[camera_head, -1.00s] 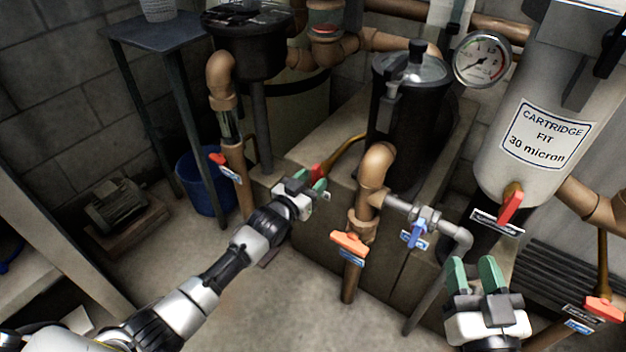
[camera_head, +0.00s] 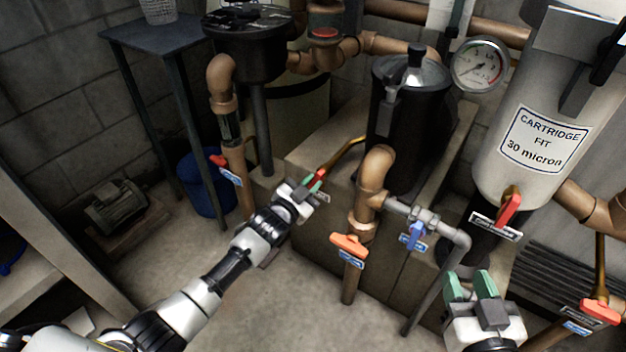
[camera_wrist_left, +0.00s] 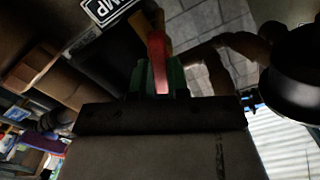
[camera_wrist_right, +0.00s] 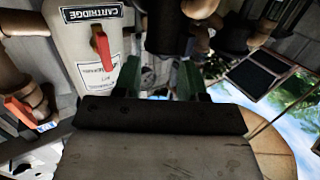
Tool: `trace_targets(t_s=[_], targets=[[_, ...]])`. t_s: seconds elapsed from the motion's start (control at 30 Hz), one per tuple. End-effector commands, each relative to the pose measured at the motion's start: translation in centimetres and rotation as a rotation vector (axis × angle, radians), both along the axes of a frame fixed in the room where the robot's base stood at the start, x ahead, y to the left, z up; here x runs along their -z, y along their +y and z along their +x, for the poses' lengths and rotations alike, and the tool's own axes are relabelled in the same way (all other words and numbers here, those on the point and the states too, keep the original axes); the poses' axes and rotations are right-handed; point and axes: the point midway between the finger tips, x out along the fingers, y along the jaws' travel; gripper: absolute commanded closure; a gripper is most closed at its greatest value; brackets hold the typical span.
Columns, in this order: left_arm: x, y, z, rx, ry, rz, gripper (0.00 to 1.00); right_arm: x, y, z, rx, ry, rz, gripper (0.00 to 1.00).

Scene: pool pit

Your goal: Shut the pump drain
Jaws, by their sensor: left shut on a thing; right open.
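The pump drain's red handle (camera_head: 321,174) sits at the end of a brass drain pipe (camera_head: 345,153) beside the black pump pot (camera_head: 408,120). My left gripper (camera_head: 314,184) is shut on this handle, its green fingers hiding part of it. The red handle also shows in the left wrist view (camera_wrist_left: 158,60), between the green fingers, beside a label (camera_wrist_left: 105,8) ending in "MP". My right gripper (camera_head: 469,285) is open and empty at the lower right, below the grey pipe. Its green fingers (camera_wrist_right: 158,85) stand apart in the right wrist view.
Other valve handles are near: orange (camera_head: 348,245), blue (camera_head: 416,235), red under the cartridge filter (camera_head: 510,210), and red at the far right (camera_head: 600,312). A copper pipe (camera_head: 374,170) stands just right of my left gripper. Floor (camera_head: 260,310) at front is clear.

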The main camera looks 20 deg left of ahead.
Motion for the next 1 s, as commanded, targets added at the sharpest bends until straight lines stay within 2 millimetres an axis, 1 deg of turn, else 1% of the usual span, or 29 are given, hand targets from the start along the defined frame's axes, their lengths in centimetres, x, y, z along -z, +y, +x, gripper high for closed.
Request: trace_targets(t_s=[0.03, 0.17, 0.3, 0.4, 0.5, 0.6, 0.8, 0.83, 1.0], targets=[[0.0, -0.1, 0.0, 0.000, -0.038, 0.109, 1.00, 0.2, -0.1, -0.1, 0.002, 0.022, -0.006, 0.58], [0.2, 0.0, 0.0, 0.000, -0.151, 0.414, 1.00, 0.2, 0.0, 0.0, 0.001, 0.009, -0.002, 0.58], [0.3, 0.0, 0.0, 0.000, -0.269, 0.742, 1.00, -1.2, 0.3, 0.2, -0.007, -0.107, 0.028, 0.58], [0.3, 0.0, 0.0, 0.000, -0.334, 0.922, 1.00, -2.3, 0.5, 0.2, -0.013, -0.197, 0.051, 0.58], [0.2, 0.0, 0.0, 0.001, -0.381, 1.048, 1.00, -3.3, 0.7, 0.1, -0.017, -0.269, 0.070, 0.58], [0.1, 0.0, 0.0, 0.001, -0.403, 1.111, 1.00, -3.8, 0.7, 0.1, -0.019, -0.305, 0.080, 0.58], [0.1, 0.0, 0.0, 0.001, -0.407, 1.124, 1.00, -4.0, 0.7, 0.0, -0.019, -0.312, 0.081, 0.58], [0.1, 0.0, 0.0, 0.001, -0.407, 1.124, 0.81, -4.0, 0.7, 0.0, -0.019, -0.312, 0.081, 0.58], [0.1, 0.0, 0.0, 0.000, -0.406, 1.121, 0.55, -4.0, 0.7, 0.0, -0.019, -0.311, 0.081, 0.58]])
